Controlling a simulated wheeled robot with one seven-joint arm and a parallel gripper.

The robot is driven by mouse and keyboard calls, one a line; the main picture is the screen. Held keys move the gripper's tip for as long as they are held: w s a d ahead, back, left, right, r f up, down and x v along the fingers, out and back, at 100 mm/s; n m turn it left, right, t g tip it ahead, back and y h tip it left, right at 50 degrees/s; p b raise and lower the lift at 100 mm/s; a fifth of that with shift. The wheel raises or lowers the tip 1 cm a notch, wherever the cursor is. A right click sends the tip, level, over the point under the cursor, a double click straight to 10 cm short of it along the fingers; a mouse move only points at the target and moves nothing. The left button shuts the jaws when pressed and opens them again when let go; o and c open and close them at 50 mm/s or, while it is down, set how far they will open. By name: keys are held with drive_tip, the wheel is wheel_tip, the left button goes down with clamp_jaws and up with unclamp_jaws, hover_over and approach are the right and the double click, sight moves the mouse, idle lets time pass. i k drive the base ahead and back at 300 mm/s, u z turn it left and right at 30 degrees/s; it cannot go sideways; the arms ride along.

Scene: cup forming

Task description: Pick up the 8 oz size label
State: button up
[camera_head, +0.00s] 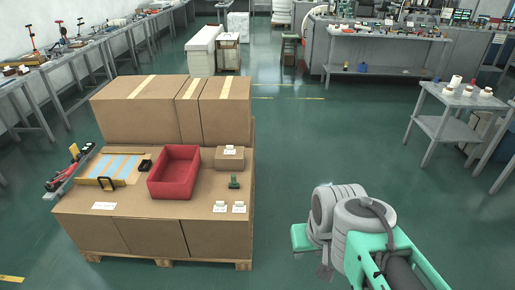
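Two small white labels, the left label (220,207) and the right label (239,207), stand side by side near the front right edge of the box stack. A wider white label (104,206) lies near the front left. The print is too small to read, so I cannot tell which one says 8 oz. My arm is folded at the lower right, over the floor and apart from the boxes. My gripper (325,270) seems to hang below the arm's grey joints, mostly hidden; its fingers cannot be made out. No label is seen at it.
A red open bin (174,173) stands on the cardboard surface, with a small carton (229,159) and a small green item (234,182) to its right. Taller cartons (175,110) rise behind. A side table (455,100) stands at right. Green floor between is clear.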

sight(230, 150)
drive_tip(key=z, duration=0.5)
drive_tip(key=i, duration=3.7)
drive_tip(key=u, duration=3.85)
